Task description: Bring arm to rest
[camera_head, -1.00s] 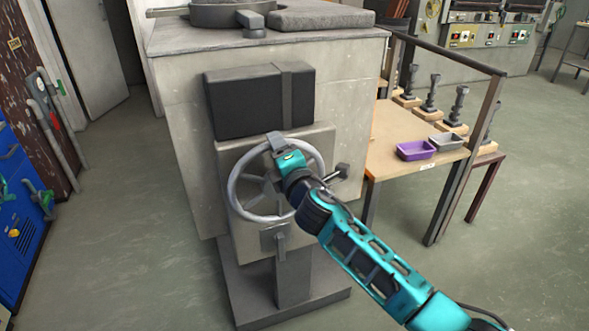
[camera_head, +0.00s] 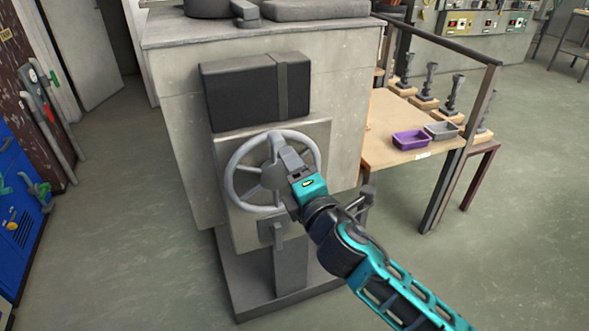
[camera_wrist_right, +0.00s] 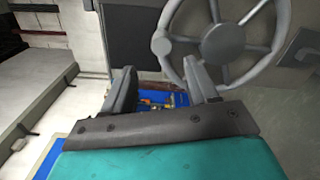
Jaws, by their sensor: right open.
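My right gripper (camera_head: 284,150) is in front of the grey handwheel (camera_head: 236,162) on the front of the large grey machine. In the right wrist view my right gripper (camera_wrist_right: 160,85) has its two fingers spread apart with nothing between them. The handwheel (camera_wrist_right: 222,43) shows there beyond the fingers, at the upper right, and the right finger overlaps it in the picture. I cannot tell whether they touch. My left gripper is in neither view.
The grey machine (camera_head: 175,120) stands straight ahead on a pedestal. To the right is a wooden table (camera_head: 385,160) with a purple tray (camera_head: 410,140) and a grey tray (camera_head: 441,130). A blue cabinet (camera_head: 15,215) is at the left. The floor at the lower right is clear.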

